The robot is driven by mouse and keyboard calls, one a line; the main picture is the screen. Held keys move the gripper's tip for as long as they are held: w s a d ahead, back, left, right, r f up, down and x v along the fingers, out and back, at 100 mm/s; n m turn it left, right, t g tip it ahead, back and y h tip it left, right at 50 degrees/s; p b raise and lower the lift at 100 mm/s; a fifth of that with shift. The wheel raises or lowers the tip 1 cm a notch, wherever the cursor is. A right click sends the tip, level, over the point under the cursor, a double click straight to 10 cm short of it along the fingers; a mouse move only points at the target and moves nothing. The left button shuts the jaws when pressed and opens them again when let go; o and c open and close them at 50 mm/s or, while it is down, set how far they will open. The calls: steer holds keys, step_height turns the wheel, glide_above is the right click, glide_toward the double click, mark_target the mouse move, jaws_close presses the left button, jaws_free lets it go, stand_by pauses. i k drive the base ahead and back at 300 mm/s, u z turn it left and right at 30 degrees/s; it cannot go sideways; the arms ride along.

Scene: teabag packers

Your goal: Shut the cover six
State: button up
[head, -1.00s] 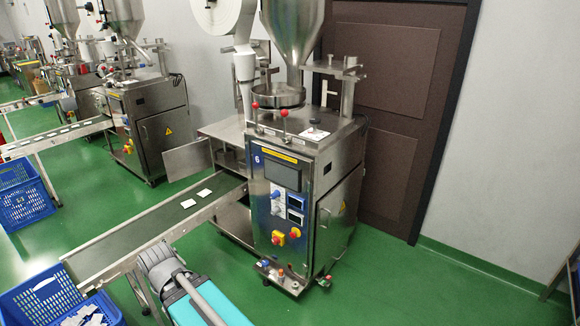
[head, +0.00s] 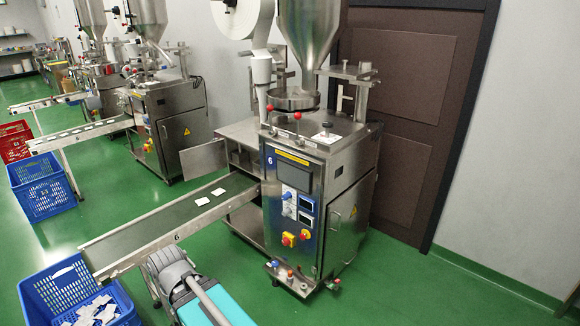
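The packing machine marked 6 (head: 318,205) stands in the middle of the head view, a steel cabinet with a hopper above. A steel cover panel (head: 203,157) stands swung open on its left side, above the far side of the conveyor. The compartment (head: 243,156) beside it shows open shelves. The front right side door (head: 347,213) of the cabinet looks closed. My gripper is not in view; only a grey and turquoise part of my own body shows at the bottom.
The conveyor (head: 150,229), also marked 6, runs from the machine to the lower left with two white teabags (head: 218,191). A blue crate (head: 40,285) with packets sits below its end. A brown door (head: 405,120) is behind. Green floor (head: 410,290) is clear at right.

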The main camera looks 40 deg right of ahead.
mark_target(197, 161)
steer(key=z, duration=1.35)
steer(key=i, duration=1)
steer(key=z, duration=0.25)
steer(key=k, duration=0.4)
